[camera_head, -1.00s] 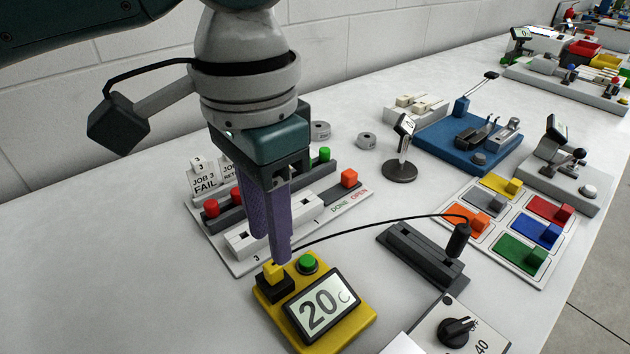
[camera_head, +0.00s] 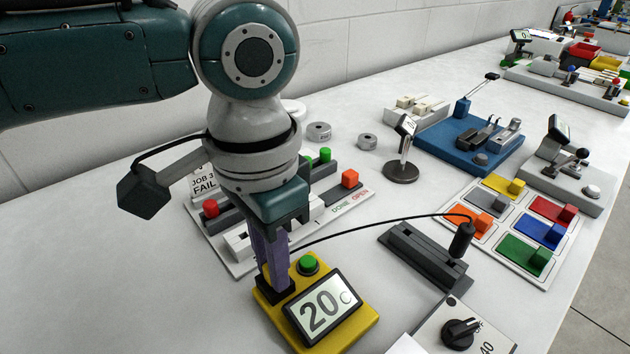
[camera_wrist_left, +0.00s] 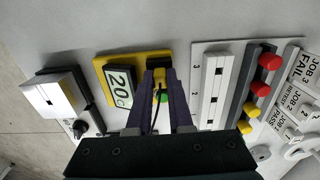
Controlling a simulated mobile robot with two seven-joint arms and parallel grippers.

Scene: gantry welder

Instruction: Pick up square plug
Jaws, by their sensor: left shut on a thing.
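My left gripper (camera_head: 274,282) points down over the left corner of the yellow station (camera_head: 345,334), its purple fingers shut on the square plug. In the left wrist view the small yellow plug (camera_wrist_left: 159,76) shows between the two fingertips. A thin black cable runs from it. The plug sits at the black socket block of the station; whether it is still seated there I cannot tell. In the head view the fingers hide the plug. My right gripper is in neither view.
A green button (camera_head: 308,264) and a display (camera_head: 322,307) reading 20 C sit beside the fingers. The cable arcs right to a black handle (camera_head: 462,238) in a dark grey holder (camera_head: 425,258). A grey slotted panel (camera_head: 240,240) stands close behind the gripper. Open table lies at the left.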

